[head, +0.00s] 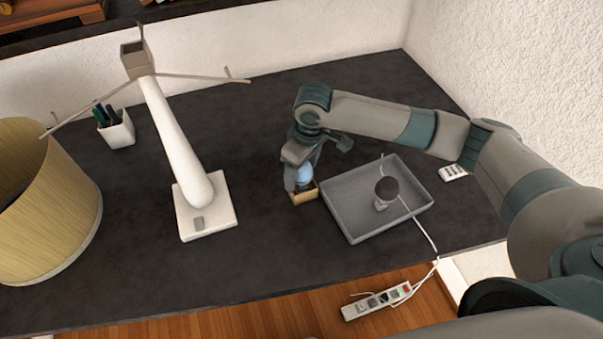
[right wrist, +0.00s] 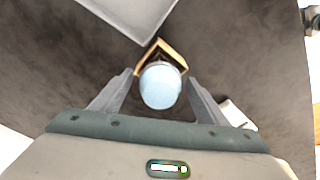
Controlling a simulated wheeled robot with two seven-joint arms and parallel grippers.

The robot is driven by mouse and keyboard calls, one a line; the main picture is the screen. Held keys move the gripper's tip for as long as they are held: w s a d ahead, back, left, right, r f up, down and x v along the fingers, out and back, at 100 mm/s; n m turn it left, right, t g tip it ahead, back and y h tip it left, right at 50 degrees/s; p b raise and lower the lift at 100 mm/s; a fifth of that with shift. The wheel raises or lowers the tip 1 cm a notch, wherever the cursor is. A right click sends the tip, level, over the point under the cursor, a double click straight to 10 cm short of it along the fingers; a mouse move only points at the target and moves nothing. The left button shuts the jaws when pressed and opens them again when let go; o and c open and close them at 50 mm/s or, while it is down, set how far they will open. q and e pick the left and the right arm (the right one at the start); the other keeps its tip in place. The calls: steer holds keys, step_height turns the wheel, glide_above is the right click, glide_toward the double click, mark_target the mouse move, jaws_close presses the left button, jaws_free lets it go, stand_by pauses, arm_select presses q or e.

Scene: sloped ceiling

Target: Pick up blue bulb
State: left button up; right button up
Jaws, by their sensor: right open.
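The blue bulb (head: 304,174) is pale blue and rounded, and it stands in a small wooden box (head: 304,195) left of the grey tray. In the right wrist view the bulb (right wrist: 160,86) lies between the two fingers, with the box (right wrist: 172,50) showing behind it. My right gripper (head: 296,186) is over the box from above, its fingers open on either side of the bulb. I cannot tell whether a finger touches the bulb. The bulb's lower part is hidden. My left gripper is not in view.
A grey tray (head: 340,205) holding a dark-topped bulb-like object (head: 385,190) is right of the box. A white lamp stand (head: 180,140), pen cup (head: 117,130) and lampshade (head: 45,205) are at left. A power strip (head: 376,300) lies below the desk edge.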

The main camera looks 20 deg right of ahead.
mark_target(304, 166)
steer(key=c, duration=1.1)
steer(key=shift+r, duration=0.15)
steer(key=shift+r+b, duration=0.3)
steer(key=shift+r, duration=0.2)
steer(key=r, duration=0.1)
steer(key=s+r+b, duration=0.1)
steer(key=r, duration=0.1)
steer(key=shift+d+r, duration=0.1)
steer(key=shift+d, duration=0.1)
steer(key=s+d+r, duration=0.1)
steer(key=s+r, duration=0.1)
steer(key=s, duration=0.1)
steer(key=s+d+r+b, duration=0.1)
steer(key=s+r, duration=0.1)
steer(key=s, duration=0.1)
steer(key=s+d+r+b, duration=0.1)
steer(key=s+d+r, duration=0.1)
steer(key=s, duration=0.1)
steer(key=shift+s+d+r, duration=0.1)
steer(key=shift+s+r, duration=0.2)
steer(key=shift+s, duration=0.1)
steer(key=shift+r, duration=0.1)
